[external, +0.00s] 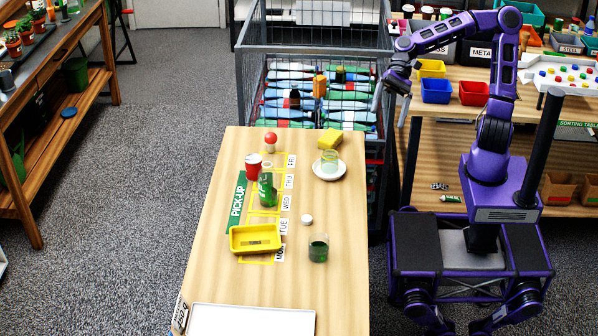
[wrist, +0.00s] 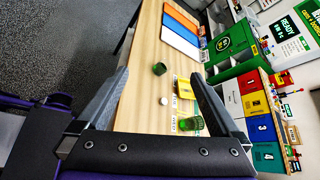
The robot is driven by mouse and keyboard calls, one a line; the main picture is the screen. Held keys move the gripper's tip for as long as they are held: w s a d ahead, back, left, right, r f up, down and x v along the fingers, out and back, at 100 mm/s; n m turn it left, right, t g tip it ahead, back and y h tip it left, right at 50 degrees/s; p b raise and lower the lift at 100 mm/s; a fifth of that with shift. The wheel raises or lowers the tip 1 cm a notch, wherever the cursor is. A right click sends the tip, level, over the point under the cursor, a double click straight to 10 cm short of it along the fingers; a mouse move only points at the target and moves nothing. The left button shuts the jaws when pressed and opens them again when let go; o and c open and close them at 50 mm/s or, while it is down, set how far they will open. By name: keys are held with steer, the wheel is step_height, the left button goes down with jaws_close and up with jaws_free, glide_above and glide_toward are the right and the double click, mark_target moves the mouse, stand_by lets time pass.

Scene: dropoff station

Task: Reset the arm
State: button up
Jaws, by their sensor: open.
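My purple arm reaches out to the left over the edge of the wire cage. My gripper (external: 391,106) hangs in the air beside the right rim of the cage, beyond the pick-up table's far right corner. In the wrist view my gripper (wrist: 160,86) has its two dark fingers spread wide. Nothing is between the fingers at their depth; the wooden pick-up table (external: 335,240) shows far behind them. The gripper looks clear of every object.
The wire cage (external: 238,75) holds several bottles. The sorting table (external: 440,115) carries bins.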

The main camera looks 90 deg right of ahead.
steer(key=s+d+f+n+t+h+p, duration=0.1)
steer(key=s+d+f+n+h, duration=0.3)
steer(key=s+d+n+h, duration=0.5)
steer(key=s+n+t+h, duration=0.1)
steer(key=s+n+h, duration=0.2)
steer(key=n, duration=0.2)
steer(key=shift+d, duration=0.4)
